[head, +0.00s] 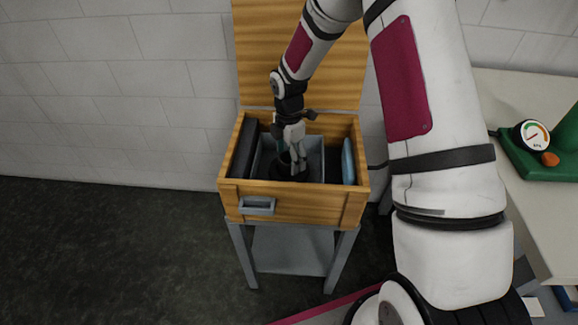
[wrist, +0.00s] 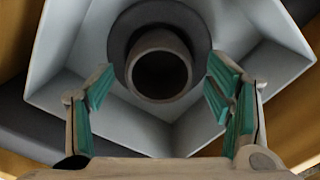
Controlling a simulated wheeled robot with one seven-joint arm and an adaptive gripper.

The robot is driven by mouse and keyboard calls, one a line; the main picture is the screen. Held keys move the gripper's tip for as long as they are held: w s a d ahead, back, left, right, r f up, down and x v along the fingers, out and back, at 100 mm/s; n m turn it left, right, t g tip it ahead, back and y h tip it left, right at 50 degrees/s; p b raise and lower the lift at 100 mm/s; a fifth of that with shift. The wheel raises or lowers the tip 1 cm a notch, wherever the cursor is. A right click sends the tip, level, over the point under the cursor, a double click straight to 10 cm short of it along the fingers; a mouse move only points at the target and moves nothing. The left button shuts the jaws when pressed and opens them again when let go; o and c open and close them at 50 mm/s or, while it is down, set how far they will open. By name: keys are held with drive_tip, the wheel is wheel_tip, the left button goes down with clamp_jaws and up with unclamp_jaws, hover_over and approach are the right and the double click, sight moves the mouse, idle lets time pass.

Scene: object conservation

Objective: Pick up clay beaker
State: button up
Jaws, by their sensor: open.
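The clay beaker (wrist: 160,41) shows in the wrist view as a brownish-grey round rim with a dark hollow, seen from above. It stands in a dark round holder or base (wrist: 122,40) inside a grey-blue box (wrist: 70,50). My gripper (wrist: 160,78) is open, with its green-padded fingers on the left and right of the beaker and visible gaps on both sides. In the head view, my gripper (head: 291,163) reaches down into the grey-blue box. There the fingers hide much of the beaker, and I cannot make it out clearly.
The grey-blue box sits in an open wooden chest (head: 293,204) on a grey stand (head: 290,252). A dark slab (head: 243,150) stands at its left and a blue rounded thing (head: 348,162) at its right. The raised lid (head: 262,60) is behind. A bench (head: 530,90) is at right.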

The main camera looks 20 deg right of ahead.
wheel_tip(320, 180, down, 2)
drive_tip(key=shift+f, duration=0.2)
drive_tip(key=c, duration=1.3)
drive_tip(key=shift+r, duration=0.1)
